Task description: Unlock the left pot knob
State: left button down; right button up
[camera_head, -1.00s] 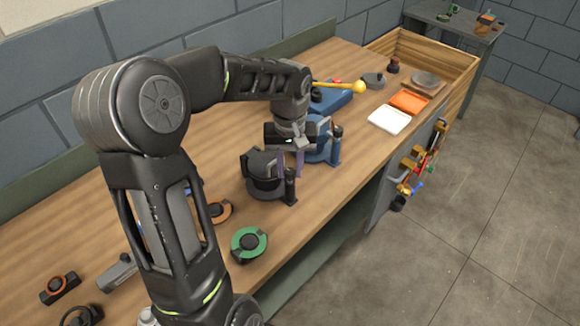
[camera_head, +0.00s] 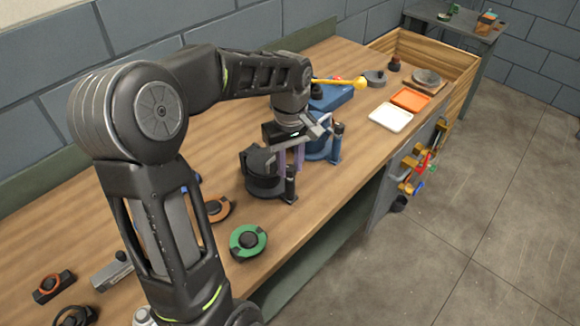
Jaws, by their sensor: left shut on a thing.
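A black clamp-like pot (camera_head: 263,183) stands on the bench, with a short upright black post (camera_head: 291,187) at its right side. A similar blue pot (camera_head: 318,147) with a blue post (camera_head: 338,138) stands just behind it and to the right. My left gripper (camera_head: 291,160) points down from above, with its purple fingers at the top of the black post. It is shut on what looks like the knob there; the fingers and wrist hide the exact contact. My right gripper is out of view.
A green ring part (camera_head: 248,241) and an orange ring part (camera_head: 217,209) lie in front on the bench. A white tray (camera_head: 390,117) and an orange tray (camera_head: 410,99) lie to the right. A yellow-handled tool (camera_head: 340,82) lies behind. The bench's front edge is close.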

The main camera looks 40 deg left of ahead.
pick_arm(q)
jog(key=n+b, duration=0.1)
jog(key=n, duration=0.1)
jog(key=shift+n, duration=0.4)
jog(key=n, duration=0.3)
jog(key=shift+n+b, duration=0.3)
jog(key=shift+b, duration=0.05)
jog(key=n, duration=0.3)
jog(key=shift+n, duration=0.3)
jog(key=shift+n+b, duration=0.4)
jog(key=shift+n, duration=1.3)
jog(key=c, duration=1.1)
grip_release()
jog(key=shift+r, duration=0.1)
